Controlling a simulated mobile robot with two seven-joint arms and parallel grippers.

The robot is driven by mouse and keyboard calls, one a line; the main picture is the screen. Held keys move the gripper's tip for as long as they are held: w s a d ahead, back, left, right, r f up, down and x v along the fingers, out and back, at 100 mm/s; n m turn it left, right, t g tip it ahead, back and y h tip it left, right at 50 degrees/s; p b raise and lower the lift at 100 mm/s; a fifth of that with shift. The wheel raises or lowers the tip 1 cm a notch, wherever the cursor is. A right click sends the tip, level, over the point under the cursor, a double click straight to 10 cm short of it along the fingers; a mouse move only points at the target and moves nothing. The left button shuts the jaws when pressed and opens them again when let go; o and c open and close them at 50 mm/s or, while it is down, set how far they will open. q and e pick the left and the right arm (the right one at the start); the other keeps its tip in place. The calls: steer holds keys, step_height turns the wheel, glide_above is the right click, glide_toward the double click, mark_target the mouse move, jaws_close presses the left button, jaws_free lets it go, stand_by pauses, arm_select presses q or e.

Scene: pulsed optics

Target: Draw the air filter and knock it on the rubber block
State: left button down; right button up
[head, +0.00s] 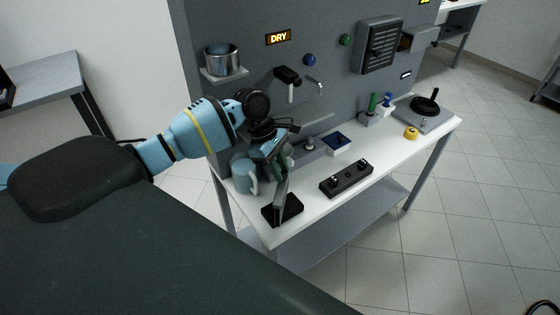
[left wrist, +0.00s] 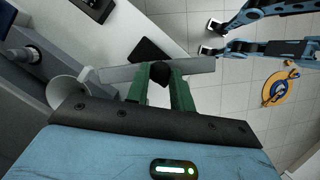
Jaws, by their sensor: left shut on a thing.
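The air filter appears as a thin grey panel (head: 282,197), seen nearly edge-on in the head view. It shows in the left wrist view as a long grey bar (left wrist: 198,66) with a black knob in the middle. My left gripper (head: 277,165) is shut on it, its green fingers (left wrist: 160,85) on either side of the knob. The rubber block appears as a flat black block (head: 292,207) at the bench's near left corner. The filter hangs over it; I cannot tell whether they touch. The block also shows in the left wrist view (left wrist: 147,48). My right gripper is not in view.
A black box with knobs (head: 346,178) and a blue-topped tray (head: 335,142) lie to the right. A metal cup (head: 221,60) sits on a wall shelf. White bench (head: 400,150) is clear along its front right.

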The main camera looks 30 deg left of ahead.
arm_select(q)
steer(key=shift+f, duration=0.65)
step_height(320, 180, up, 4)
steer(key=shift+r, duration=0.2)
steer(key=shift+r, duration=1.45)
